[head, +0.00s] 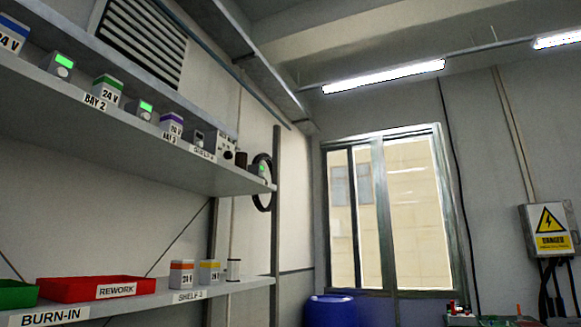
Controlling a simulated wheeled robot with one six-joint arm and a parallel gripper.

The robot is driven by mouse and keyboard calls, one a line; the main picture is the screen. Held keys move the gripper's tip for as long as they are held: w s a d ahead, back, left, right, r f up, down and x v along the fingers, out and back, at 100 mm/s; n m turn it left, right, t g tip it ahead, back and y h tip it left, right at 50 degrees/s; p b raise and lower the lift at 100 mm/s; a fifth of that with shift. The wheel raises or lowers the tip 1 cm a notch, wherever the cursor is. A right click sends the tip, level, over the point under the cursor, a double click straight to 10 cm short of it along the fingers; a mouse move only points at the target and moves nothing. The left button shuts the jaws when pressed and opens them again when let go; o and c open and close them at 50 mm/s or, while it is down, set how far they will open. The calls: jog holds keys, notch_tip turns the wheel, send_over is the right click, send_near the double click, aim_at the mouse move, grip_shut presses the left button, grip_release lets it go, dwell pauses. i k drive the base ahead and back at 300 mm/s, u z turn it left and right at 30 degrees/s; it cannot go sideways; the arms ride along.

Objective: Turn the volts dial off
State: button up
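My gripper is not in view. No dial that I can make out as the volts dial shows in the head view. A pale instrument box (225,147) with dark round parts on its front stands near the right end of the upper shelf (120,134). It is too small to read any label or knob setting. Small grey units with lit green screens stand along the same shelf, one at the far left (61,66) and one farther along (145,110).
Labelled boxes (106,91) stand between the units. The lower shelf (150,304) holds a red REWORK bin (75,289), a green bin (15,295) and small boxes (181,273). A blue drum (331,311) stands below the window (415,210). A danger-marked electrical box (550,231) hangs at right.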

aim_at(228, 155)
jog(key=z, duration=0.4)
jog(key=i, duration=1.3)
jog(key=u, duration=0.35)
jog(key=i, duration=1.05)
jog(key=u, duration=0.65)
